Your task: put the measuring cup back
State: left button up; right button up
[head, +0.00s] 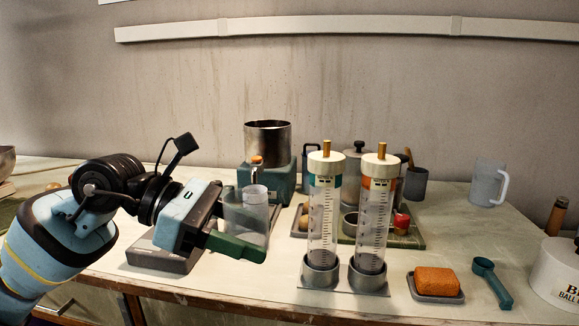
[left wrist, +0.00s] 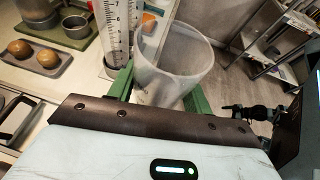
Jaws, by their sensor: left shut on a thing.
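My left gripper (head: 238,240) is shut on a clear, frosted cup, taken to be the measuring cup (head: 247,208). The cup is roughly upright with its mouth up, left of the two clear cylinders in the head view. In the left wrist view the cup (left wrist: 178,62) stands between the green fingers (left wrist: 160,92). The gripper hides part of the cup's lower side.
Two tall graduated cylinders (head: 322,215) (head: 373,222) stand close to the right of the held cup. Behind are a steel pot (head: 267,142) on a teal base and a grey lidded can. An orange sponge (head: 433,282), a teal scoop (head: 491,282) and a handled jug (head: 486,183) are at right.

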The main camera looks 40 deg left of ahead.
pick_arm(q)
jog(key=d+f, duration=0.4)
jog(key=f, duration=0.3)
jog(key=d+f, duration=0.4)
jog(key=f, duration=0.4)
jog(key=shift+s+f, duration=0.2)
jog(key=shift+s, duration=0.2)
